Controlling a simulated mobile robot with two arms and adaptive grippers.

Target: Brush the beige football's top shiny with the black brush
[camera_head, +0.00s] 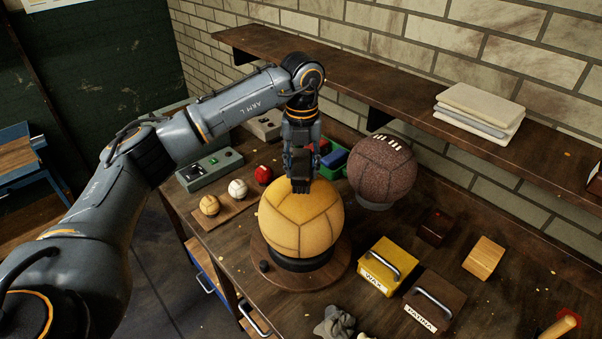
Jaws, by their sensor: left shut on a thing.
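The beige football (305,228), a tan-yellow panelled ball, sits on a black ring on a round wooden base near the middle of the bench. My left gripper (300,176) points down over the ball's top. It is shut on a small dark block, which looks like the black brush (300,186). The block is at the top of the ball and seems to touch it, though the contact is partly hidden by the gripper. My right gripper does not show.
A dark brown laced ball (382,168) stands behind right. A yellow wax box (386,266), a brown patina box (433,300) and a wooden block (484,258) are to the right. Small balls (237,188) lie left. A shelf (400,90) overhangs the back.

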